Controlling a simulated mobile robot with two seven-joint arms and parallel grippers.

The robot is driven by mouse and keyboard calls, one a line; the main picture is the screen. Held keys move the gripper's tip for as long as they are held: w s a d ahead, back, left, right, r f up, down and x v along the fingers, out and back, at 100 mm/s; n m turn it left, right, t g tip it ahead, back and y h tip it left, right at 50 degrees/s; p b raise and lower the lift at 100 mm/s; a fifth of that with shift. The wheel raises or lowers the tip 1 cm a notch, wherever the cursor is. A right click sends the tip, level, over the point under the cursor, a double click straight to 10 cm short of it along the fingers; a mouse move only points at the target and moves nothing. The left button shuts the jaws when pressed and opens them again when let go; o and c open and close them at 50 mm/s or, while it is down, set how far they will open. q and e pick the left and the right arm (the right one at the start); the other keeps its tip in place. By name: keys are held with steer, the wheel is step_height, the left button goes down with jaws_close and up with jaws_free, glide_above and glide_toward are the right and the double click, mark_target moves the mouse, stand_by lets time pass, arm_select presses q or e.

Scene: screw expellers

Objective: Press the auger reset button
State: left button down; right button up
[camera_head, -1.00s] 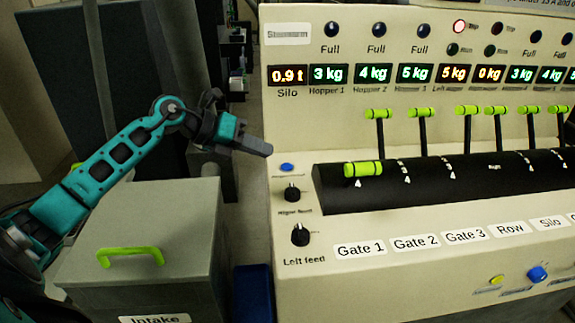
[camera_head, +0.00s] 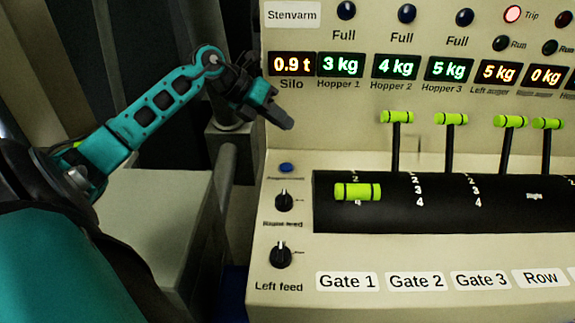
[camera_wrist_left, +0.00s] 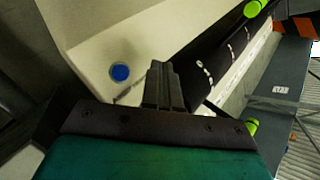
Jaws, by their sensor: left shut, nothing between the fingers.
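A small round blue button (camera_head: 287,167) sits at the left end of the cream console's ledge, above the two feed knobs. The label under it is too small to read. My left gripper (camera_head: 288,123) is shut and empty. In the head view its tips are above the button in the picture, in front of the Silo display's panel. In the left wrist view the gripper (camera_wrist_left: 158,68) points up the picture, and the blue button (camera_wrist_left: 120,73) lies to the left of the tips, apart from them. My right gripper is not in view.
The Right feed knob (camera_head: 284,201) and Left feed knob (camera_head: 280,256) are below the button. The Gate 1 lever (camera_head: 357,192) is down on the black drum (camera_head: 430,215); the other levers in view stand up. A red Trip lamp (camera_head: 513,14) is lit.

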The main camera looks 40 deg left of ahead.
mark_target(282, 166)
arm_select(q)
step_height(282, 166, down, 8)
steer(key=b, duration=0.4)
steer(key=shift+f+b, duration=0.15)
steer(key=shift+b, duration=0.2)
steer(key=shift+f, duration=0.25)
stand_by(1.5)
steer(key=shift+f+b, duration=0.35)
steer(key=shift+f, duration=0.05)
steer(key=shift+f+b, duration=0.3)
steer(key=shift+f, duration=0.2)
stand_by(0.7)
steer(key=shift+r, duration=0.1)
steer(key=shift+r+p, duration=0.65)
steer(key=shift+r, duration=0.15)
